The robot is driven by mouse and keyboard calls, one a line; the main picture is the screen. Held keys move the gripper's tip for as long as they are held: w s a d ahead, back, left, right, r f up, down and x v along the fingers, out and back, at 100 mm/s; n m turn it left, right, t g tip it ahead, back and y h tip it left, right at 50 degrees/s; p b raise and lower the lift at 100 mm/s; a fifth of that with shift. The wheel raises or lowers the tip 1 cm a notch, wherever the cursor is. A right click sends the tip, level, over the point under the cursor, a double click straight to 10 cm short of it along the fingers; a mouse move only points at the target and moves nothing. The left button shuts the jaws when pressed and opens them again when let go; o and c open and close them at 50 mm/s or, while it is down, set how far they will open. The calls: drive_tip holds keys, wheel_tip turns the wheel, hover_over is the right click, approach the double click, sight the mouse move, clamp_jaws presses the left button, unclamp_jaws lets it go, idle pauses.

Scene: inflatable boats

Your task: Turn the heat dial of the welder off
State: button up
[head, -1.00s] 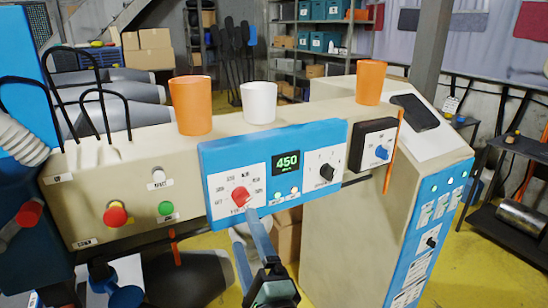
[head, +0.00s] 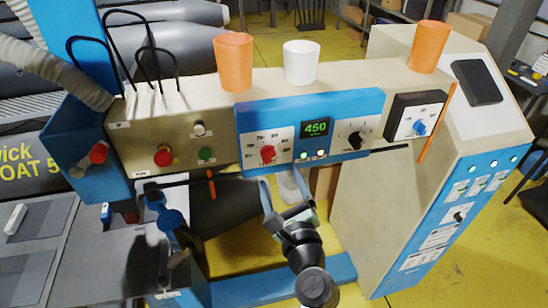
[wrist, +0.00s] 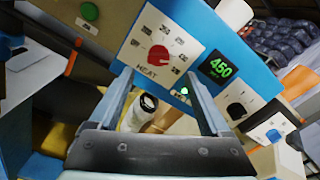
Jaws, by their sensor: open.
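The welder's blue panel (head: 340,104) carries the red heat dial (head: 267,154) on a white plate, left of a display (head: 316,128) reading 450. In the wrist view the red dial (wrist: 159,54) shows above the word HEAT, and the display (wrist: 220,68) is at its right. I cannot tell the dial's exact setting. My gripper (head: 279,180) is below and in front of the panel, open and empty, apart from the dial. In the wrist view the two fingers of my gripper (wrist: 157,74) point toward the panel, with the dial beyond and between them.
A black knob (head: 356,139) and a blue knob (head: 420,127) are right of the display. Red (head: 163,156) and green (head: 206,154) buttons are at left. Two orange cups (head: 234,62) and a white cup (head: 301,62) stand on top. An orange rod (head: 437,122) sticks out at right.

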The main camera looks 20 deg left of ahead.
sight(272, 160)
drive_tip(key=shift+p+x, duration=0.3)
drive_tip(key=shift+x, duration=2.65)
clamp_jaws()
